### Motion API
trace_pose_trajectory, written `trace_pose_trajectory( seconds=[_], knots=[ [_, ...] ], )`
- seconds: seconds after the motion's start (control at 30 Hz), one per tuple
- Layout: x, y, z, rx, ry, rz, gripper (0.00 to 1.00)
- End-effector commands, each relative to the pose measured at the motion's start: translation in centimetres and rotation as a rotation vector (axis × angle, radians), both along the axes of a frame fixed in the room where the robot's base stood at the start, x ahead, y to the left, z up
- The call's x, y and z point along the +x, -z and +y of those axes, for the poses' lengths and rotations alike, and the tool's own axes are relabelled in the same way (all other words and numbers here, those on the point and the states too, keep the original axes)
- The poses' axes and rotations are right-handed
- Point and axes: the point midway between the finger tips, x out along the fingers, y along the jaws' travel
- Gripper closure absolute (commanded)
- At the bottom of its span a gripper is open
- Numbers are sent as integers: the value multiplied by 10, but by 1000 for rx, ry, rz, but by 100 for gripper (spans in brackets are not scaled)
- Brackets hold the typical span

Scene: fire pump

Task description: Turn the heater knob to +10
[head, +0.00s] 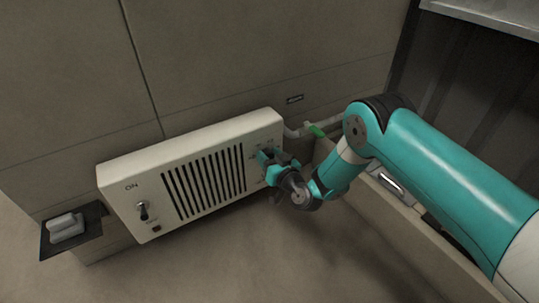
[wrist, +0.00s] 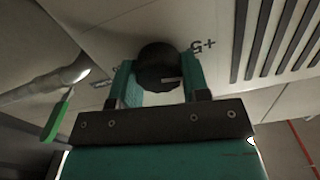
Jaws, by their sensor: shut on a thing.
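The heater (head: 200,137) is a pale box on the wall, with a slotted grille in its front. Its black round knob (wrist: 157,62) shows in the wrist view, with a small pale mark on its lower right edge. The knob sits between the two fingers of my gripper (wrist: 162,85), which is shut on it. An upside-down "+5" is printed on the panel just right of the knob. No +10 mark can be read. In the head view my gripper (head: 266,160) is at the right end of the heater's front and hides the knob.
A toggle switch (head: 143,211) under "ON" is on the heater's left end. A pipe with a green lever (head: 316,131) runs right of the heater, near my arm. A wall-mounted box (head: 66,226) is at lower left. Open floor lies below the heater.

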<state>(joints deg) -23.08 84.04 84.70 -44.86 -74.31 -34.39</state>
Motion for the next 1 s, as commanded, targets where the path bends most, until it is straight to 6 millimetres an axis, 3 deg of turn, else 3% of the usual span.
trace_pose_trajectory(
  seconds=[0.6,1.0],
  knots=[
    [2,0,-3,466,3,313,81],
    [2,2,-4,673,3,453,81]
  ],
)
